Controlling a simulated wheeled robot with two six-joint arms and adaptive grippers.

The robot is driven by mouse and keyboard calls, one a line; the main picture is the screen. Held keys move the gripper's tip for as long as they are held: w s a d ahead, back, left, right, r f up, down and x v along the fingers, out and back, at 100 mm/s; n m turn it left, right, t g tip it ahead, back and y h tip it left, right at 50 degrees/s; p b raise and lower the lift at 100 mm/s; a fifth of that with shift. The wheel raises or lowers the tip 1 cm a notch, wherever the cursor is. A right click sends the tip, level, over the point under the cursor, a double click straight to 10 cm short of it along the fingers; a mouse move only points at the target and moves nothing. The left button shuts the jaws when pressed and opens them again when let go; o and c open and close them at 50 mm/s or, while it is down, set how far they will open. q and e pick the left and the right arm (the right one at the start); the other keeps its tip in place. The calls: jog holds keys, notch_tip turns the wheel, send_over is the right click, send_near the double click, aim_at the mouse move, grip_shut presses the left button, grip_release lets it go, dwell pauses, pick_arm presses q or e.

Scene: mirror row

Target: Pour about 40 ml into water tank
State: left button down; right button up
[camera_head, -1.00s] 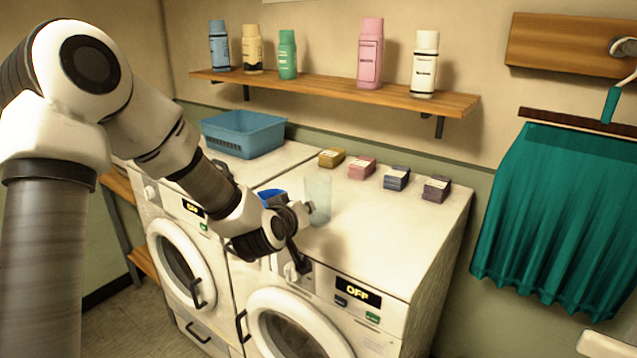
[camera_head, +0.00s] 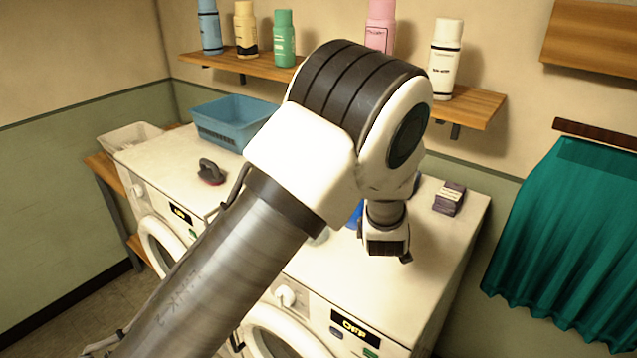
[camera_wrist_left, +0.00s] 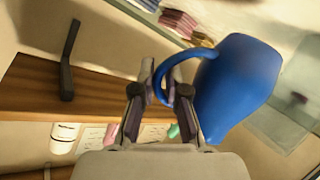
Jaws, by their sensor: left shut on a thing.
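A blue jug (camera_wrist_left: 240,80) fills the right half of the left wrist view, with its curved handle toward my left gripper (camera_wrist_left: 165,92). That gripper is shut on the handle, and the jug looks tilted in this view. A clear container (camera_head: 319,238) shows only as a sliver beside my forearm. I cannot tell how much liquid is in either. My right gripper is not in view.
A dark iron (camera_head: 211,172) stands on the left machine, near a blue basket (camera_head: 232,122). A small dark box (camera_head: 449,198) is on the right machine's top (camera_head: 430,265). A wall shelf (camera_head: 478,106) holds several bottles. A teal cloth (camera_head: 565,230) hangs at right.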

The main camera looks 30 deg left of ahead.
pick_arm(q)
jog(key=shift+s+r, duration=0.35)
jog(key=shift+r, duration=0.15)
jog(key=shift+a+r, duration=0.15)
jog(key=shift+a, duration=0.15)
jog(key=shift+s+r+n+t+h+b, duration=0.15)
jog(key=shift+r+n+t+h+b, duration=0.15)
jog(key=shift+b, duration=0.05)
jog(key=r+p, duration=0.1)
jog(key=r, duration=0.1)
jog(key=a+r+n, duration=0.1)
jog(key=r, duration=0.2)
jog(key=s+a+r+n+h+p, duration=0.1)
jog(key=r, duration=0.1)
jog(key=shift+a+r+p, duration=0.15)
jog(key=shift+r+p, duration=0.2)
jog(key=s+a+r+n+t+h+b, duration=0.2)
jog(key=a+n+t+b, duration=0.1)
jog(key=a+n+b, duration=0.2)
jog(key=shift+s+a+r+n+h, duration=0.35)
jog(key=shift+a+n, duration=0.7)
jog(key=shift+n, duration=0.35)
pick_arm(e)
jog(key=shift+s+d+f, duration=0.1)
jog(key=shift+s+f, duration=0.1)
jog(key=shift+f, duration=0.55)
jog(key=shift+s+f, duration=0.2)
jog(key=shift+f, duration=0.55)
